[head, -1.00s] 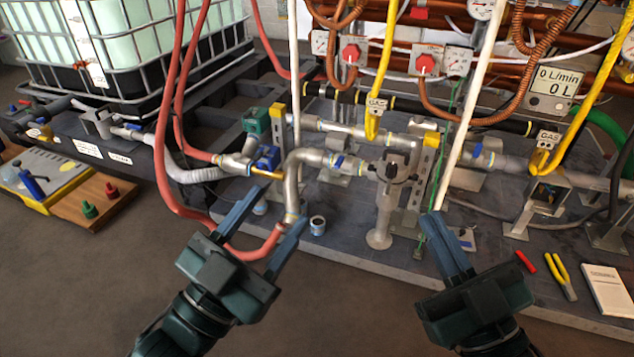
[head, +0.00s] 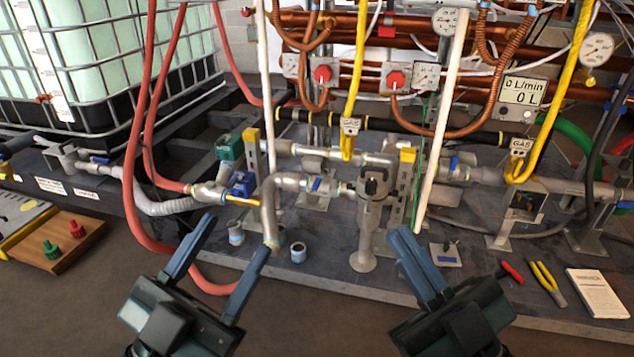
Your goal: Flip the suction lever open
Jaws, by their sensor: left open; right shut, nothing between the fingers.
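Several small blue levers sit on the pipes in the head view. One (head: 100,158) is on the grey pipe by the tank at the left, one (head: 316,184) on the middle pipe, and one (head: 453,162) on the pipe at the right. Any lettering is too small to tell which is the suction lever. My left gripper (head: 236,236) is open and empty, in front of the middle pipes and apart from the levers. My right gripper (head: 402,232) is shut with nothing in it, to the right of the grey vertical fitting (head: 367,225).
A caged white tank (head: 110,60) stands at the back left. A red hose (head: 143,200) hangs down behind my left gripper. A grey base plate (head: 330,250) carries the pipes. Pliers (head: 546,280) and a booklet (head: 597,293) lie at the right.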

